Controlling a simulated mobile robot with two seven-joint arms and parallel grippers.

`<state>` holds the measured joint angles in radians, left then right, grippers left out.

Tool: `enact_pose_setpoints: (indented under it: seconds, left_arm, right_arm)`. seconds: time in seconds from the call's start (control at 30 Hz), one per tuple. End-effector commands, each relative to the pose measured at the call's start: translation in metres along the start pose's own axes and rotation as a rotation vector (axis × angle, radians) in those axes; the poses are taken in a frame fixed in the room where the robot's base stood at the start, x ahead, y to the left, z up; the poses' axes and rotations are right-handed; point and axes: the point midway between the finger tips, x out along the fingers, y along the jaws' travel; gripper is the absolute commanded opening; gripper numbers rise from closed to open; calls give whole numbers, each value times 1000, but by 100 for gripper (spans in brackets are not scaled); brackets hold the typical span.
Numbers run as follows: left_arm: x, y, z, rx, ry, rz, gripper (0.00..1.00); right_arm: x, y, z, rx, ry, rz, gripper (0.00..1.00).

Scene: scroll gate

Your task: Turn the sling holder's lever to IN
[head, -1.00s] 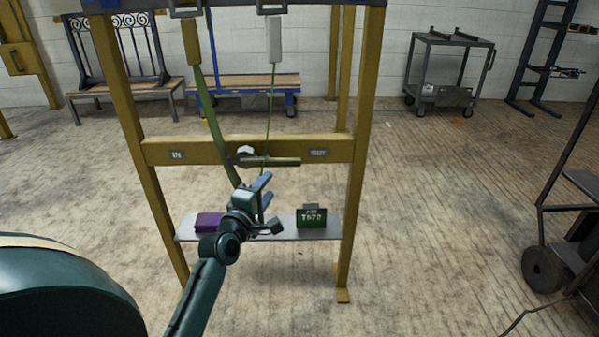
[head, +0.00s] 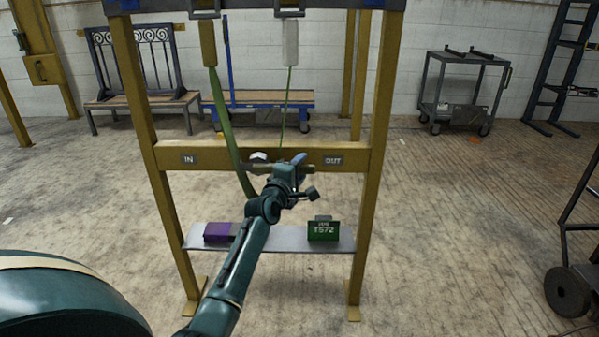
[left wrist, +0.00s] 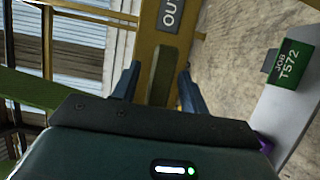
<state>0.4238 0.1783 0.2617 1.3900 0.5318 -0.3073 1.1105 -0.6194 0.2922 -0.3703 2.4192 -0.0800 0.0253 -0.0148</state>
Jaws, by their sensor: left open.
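The sling holder's lever (head: 256,167) is a dark olive bar on the yellow crossbar (head: 225,155), with a pale hub at its left end. It lies about level and points right, towards the OUT plate (head: 333,160). The IN plate (head: 189,159) is at the left of the crossbar. My left gripper (head: 298,163) is open at the lever's right end and hides it. In the left wrist view the lever (left wrist: 161,72) shows between the two open fingers, with no clear contact. My right gripper is not in view.
A shelf (head: 282,239) below holds a purple block (head: 218,232) and a green job sign (head: 323,230). Yellow posts stand on both sides. A dark cart (head: 567,285) is at right.

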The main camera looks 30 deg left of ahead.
Motion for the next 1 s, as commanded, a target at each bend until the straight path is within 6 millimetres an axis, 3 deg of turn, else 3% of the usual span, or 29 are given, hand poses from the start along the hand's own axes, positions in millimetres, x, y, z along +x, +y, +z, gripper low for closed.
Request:
enact_pose_setpoints:
  seconds: [0.13, 0.67, 1.0]
  left_arm:
    - [0, 0, 0, 1, 0, 0, 44]
    - [0, 0, 0, 0, 0, 0, 0]
    - [0, 0, 0, 2, 0, -1, 0]
  right_arm:
    - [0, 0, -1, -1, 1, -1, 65]
    - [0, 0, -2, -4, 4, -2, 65]
    - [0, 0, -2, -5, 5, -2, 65]
